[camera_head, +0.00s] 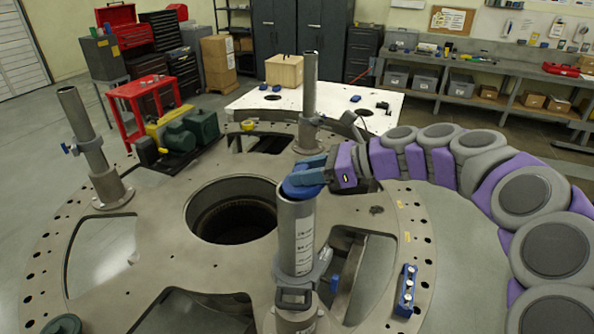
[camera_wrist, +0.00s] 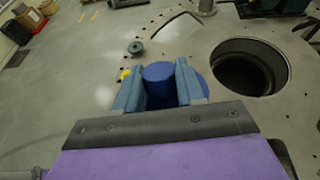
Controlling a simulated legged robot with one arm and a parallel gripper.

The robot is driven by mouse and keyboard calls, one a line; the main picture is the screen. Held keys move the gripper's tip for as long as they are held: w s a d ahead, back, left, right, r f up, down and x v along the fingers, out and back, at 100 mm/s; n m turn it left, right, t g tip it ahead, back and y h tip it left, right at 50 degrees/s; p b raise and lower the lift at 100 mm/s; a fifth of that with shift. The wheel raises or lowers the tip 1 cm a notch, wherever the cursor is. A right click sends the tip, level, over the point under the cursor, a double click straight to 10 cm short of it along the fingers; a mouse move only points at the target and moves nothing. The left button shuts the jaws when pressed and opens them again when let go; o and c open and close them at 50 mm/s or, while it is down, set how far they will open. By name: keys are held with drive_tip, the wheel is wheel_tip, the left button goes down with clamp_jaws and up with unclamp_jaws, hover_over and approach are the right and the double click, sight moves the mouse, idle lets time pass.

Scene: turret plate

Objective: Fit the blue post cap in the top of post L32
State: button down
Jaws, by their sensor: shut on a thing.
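The blue post cap (camera_head: 293,190) is at the top of the front post (camera_head: 295,240), which stands upright and has a white label too small to read, so I cannot confirm it is L32. My gripper (camera_head: 307,174) reaches in from the right and is shut on the cap. In the wrist view, the two fingers of my gripper (camera_wrist: 161,75) flank the cap's raised round knob (camera_wrist: 159,73), and part of a wider blue disc shows beyond the right finger. The post's mouth is hidden under the cap and fingers. I cannot tell whether the cap is seated or just above the rim.
The posts stand on a large round grey plate (camera_head: 95,240) with a central hole (camera_head: 232,210) and cut-outs. Two other posts stand at the left (camera_head: 82,130) and back (camera_head: 308,100). A blue tool (camera_head: 406,290) lies on the plate's right. A grey clamp (camera_head: 300,278) rings the front post.

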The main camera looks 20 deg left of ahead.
drive_tip(key=shift+a+f, duration=0.2)
drive_tip(key=shift+f, duration=0.15)
drive_tip(key=shift+a+p, duration=0.6)
drive_tip(key=shift+a, duration=0.45)
drive_tip(key=shift+r, duration=0.15)
drive_tip(key=shift+s+a+r+p, duration=0.1)
drive_tip(key=shift+r+p, duration=0.15)
drive_tip(key=shift+p, duration=0.75)
idle(0.4)
drive_tip(key=shift+a+r+p, duration=0.35)
drive_tip(key=shift+p, duration=0.1)
drive_tip(key=shift+r, duration=0.1)
drive_tip(key=shift+d+r, duration=0.15)
drive_tip(key=shift+d, duration=0.1)
drive_tip(key=shift+f, duration=0.6)
idle(0.9)
drive_tip(key=shift+r, duration=0.8)
